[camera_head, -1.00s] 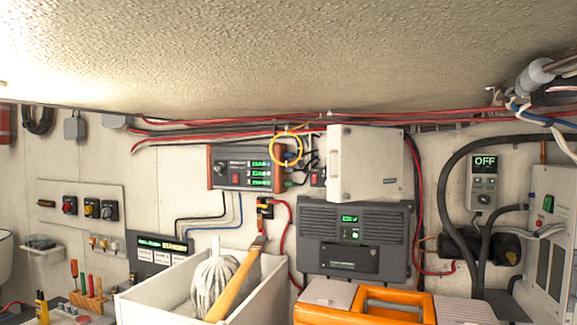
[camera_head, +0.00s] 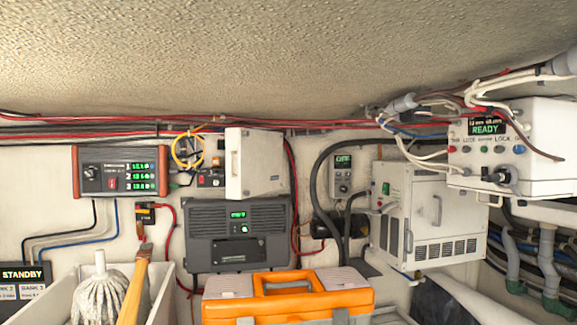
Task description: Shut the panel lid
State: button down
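A pale cream panel lid (camera_head: 262,162) stands out from the back wall, left of the middle of the view. It looks swung open, with its thick edge facing left. Beside its left side, a small black unit with a red switch (camera_head: 211,179) and loose wires with a yellow loop (camera_head: 187,150) show. The lid hides part of what lies behind it, and its hinge cannot be made out. My gripper is not in view.
An orange toolbox (camera_head: 287,303) and an open white bin (camera_head: 160,297) with a mop (camera_head: 101,292) stand in front, below the lid. A dark grey charger unit (camera_head: 238,254) hangs under it. White cabinets (camera_head: 402,225) and cables fill the right.

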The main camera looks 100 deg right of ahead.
aim_at(254, 162)
jog(key=z, duration=2.4)
